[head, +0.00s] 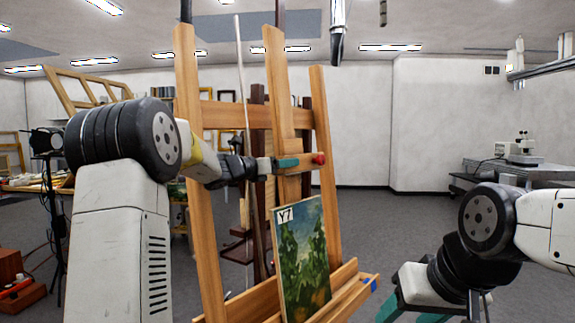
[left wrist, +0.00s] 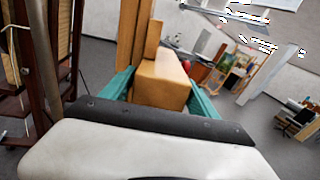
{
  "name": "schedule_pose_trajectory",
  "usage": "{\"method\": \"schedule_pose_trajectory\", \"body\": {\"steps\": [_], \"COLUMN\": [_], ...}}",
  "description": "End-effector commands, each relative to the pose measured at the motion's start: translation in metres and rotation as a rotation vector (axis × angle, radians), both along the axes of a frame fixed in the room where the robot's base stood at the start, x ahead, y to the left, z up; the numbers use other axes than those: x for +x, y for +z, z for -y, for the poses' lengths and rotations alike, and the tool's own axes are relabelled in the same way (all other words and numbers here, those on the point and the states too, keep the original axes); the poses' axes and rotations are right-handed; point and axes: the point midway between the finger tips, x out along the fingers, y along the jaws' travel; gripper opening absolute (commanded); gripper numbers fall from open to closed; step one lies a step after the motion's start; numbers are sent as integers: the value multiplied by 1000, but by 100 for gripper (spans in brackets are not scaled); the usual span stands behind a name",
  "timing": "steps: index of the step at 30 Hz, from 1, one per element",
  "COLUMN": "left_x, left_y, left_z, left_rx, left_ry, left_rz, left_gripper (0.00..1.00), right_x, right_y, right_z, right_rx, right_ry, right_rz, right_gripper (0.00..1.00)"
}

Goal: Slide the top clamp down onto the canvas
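The wooden easel (head: 205,200) stands in front of me. Its top clamp (head: 301,160), a wooden block with a red knob (head: 320,158), sits on the middle mast. The canvas (head: 303,256), a green and blue painting marked "Y7", leans on the lower ledge, with a gap between its top edge and the clamp. My left gripper (head: 287,163) is at the clamp. In the left wrist view its teal fingers lie against both sides of the clamp block (left wrist: 160,80). My right gripper (head: 412,313) is low at right, fingers apart and empty, partly cut off by the frame.
The easel's ledge (head: 350,295) runs below the canvas, with a blue part near its right end. A thin upright pole and dark wooden frame stand behind the easel. A grey bench with a microscope (head: 523,146) is at the far right. Open floor lies between.

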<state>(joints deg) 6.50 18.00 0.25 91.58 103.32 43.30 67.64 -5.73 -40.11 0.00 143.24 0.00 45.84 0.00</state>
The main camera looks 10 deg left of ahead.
Motion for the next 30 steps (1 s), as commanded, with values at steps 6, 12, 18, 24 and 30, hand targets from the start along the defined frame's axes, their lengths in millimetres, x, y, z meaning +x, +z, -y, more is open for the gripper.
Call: {"method": "schedule_pose_trajectory", "body": {"steps": [6, 12, 18, 24, 30], "left_x": [0, 0, -1, -6, -9], "left_y": [0, 0, -19, -72, -103], "left_z": [0, 0, 2, 8, 11], "left_rx": [0, 1, -2, -2, -1], "left_ry": [0, 0, -1, -2, 0], "left_rz": [0, 1, -5, -7, -4], "left_gripper": [24, 0, 0, 0, 0], "right_x": [0, 0, 0, 0, 0], "right_y": [0, 0, 0, 0, 0], "right_z": [0, 0, 0, 0, 0], "right_rx": [0, 0, 0, 0, 0], "right_ry": [0, 0, 0, 0, 0], "right_rz": [0, 0, 0, 0, 0], "right_gripper": [55, 55, 55, 55, 55]}}
